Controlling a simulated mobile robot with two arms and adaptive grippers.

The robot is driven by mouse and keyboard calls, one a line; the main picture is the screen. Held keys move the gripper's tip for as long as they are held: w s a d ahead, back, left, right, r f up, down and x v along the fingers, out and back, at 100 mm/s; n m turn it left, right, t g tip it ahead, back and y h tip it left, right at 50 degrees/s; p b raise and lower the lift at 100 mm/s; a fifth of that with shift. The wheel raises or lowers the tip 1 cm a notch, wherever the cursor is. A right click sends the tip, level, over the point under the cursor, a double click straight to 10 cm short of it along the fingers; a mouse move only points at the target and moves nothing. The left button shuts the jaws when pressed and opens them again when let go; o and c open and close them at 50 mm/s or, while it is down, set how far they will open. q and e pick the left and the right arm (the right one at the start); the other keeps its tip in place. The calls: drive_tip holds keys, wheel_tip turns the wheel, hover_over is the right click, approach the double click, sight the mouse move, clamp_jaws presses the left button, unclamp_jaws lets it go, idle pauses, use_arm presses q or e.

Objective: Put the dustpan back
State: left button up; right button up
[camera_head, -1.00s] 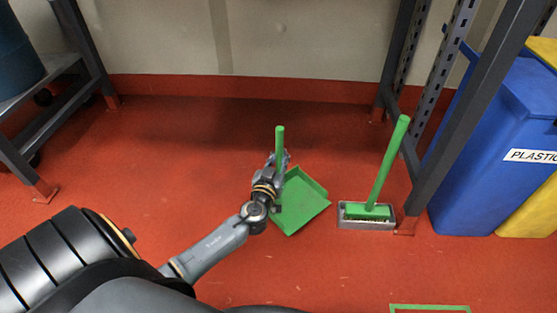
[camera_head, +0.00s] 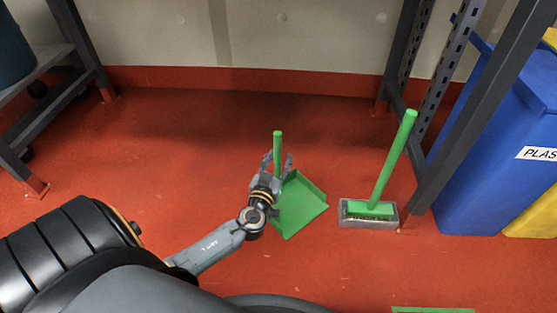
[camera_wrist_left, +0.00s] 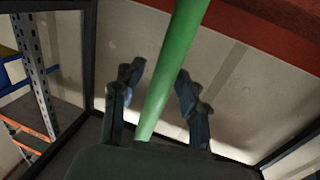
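The green dustpan (camera_head: 302,207) stands on the red floor in the middle of the head view, its green handle (camera_head: 278,148) pointing up. My left gripper (camera_head: 277,162) is at the handle, with its fingers spread. In the left wrist view the handle (camera_wrist_left: 172,75) runs between the two fingers (camera_wrist_left: 158,95), with a gap on each side, so the gripper is open around or just beside it. My forearm and gripper hide the lower handle. My right gripper is not in view.
A green brush (camera_head: 387,175) stands in a grey metal tray (camera_head: 356,221) right of the dustpan. A dark rack post (camera_head: 458,135) and a blue bin (camera_head: 487,160) are further right. A green floor outline (camera_head: 432,310) shows at the bottom edge.

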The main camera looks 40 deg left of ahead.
use_arm(q)
drive_tip(key=shift+r, duration=0.15)
drive_tip(key=shift+s+d+p, duration=0.15)
drive_tip(key=shift+s+p, duration=0.1)
drive_tip(key=shift+p, duration=0.05)
drive_tip(key=p+v, duration=0.1)
drive_tip(key=v, duration=1)
drive_tip(key=shift+s+p, duration=0.2)
drive_tip(key=shift+p, duration=0.15)
idle(0.6)
